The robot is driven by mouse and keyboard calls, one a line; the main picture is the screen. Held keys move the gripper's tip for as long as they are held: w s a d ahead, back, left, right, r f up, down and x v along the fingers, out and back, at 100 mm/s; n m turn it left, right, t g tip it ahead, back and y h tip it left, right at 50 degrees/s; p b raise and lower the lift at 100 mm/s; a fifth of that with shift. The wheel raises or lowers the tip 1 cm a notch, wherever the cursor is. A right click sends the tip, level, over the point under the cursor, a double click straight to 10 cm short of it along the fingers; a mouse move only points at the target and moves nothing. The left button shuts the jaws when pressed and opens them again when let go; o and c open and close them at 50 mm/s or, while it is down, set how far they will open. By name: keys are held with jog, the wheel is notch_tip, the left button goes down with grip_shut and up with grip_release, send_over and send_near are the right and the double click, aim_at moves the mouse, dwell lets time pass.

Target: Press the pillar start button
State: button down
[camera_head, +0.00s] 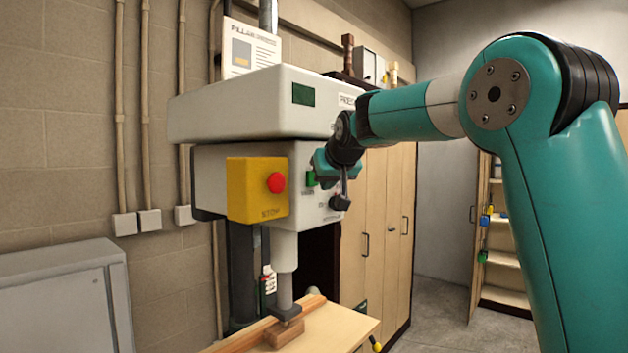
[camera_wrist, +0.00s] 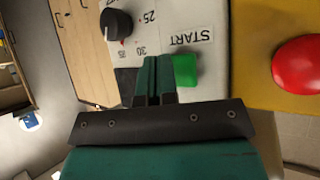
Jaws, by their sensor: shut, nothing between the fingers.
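The green start button (camera_head: 310,179) is on the front panel of the pillar drill (camera_head: 230,105), right of the yellow stop box. In the wrist view the green button (camera_wrist: 187,68) shows upside down beside its START label (camera_wrist: 190,38). My gripper (camera_head: 322,172) is at the drill's front panel, close to the button. In the wrist view my gripper's fingers (camera_wrist: 156,65) are shut and empty, just left of the green button. Whether they touch the button or panel I cannot tell.
The yellow stop box (camera_head: 257,190) with its red button (camera_head: 277,183) sticks out beside the start button. A black knob (camera_head: 340,203) is on the other side. A wooden strip (camera_head: 270,325) lies under the drill spindle. Tall cupboards (camera_head: 385,220) stand behind.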

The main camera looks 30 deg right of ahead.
jog(key=shift+w+a, duration=0.1)
jog(key=shift+w, duration=0.05)
jog(key=shift+w, duration=0.25)
jog(key=shift+w+a+p, duration=0.25)
jog(key=shift+w+p, duration=0.2)
jog(key=shift+p, duration=0.05)
dwell(0.9)
jog(key=shift+s, duration=0.1)
jog(key=shift+s+d+b, duration=0.3)
jog(key=shift+s+b, duration=0.25)
jog(key=shift+s, duration=0.2)
jog(key=shift+s, duration=0.1)
jog(key=s+b, duration=0.1)
jog(key=s+d, duration=0.1)
jog(key=s, duration=0.1)
jog(key=s+b, duration=0.1)
jog(key=shift+s+d+b, duration=0.25)
jog(key=shift+d+b, duration=0.1)
jog(key=shift+d, duration=0.05)
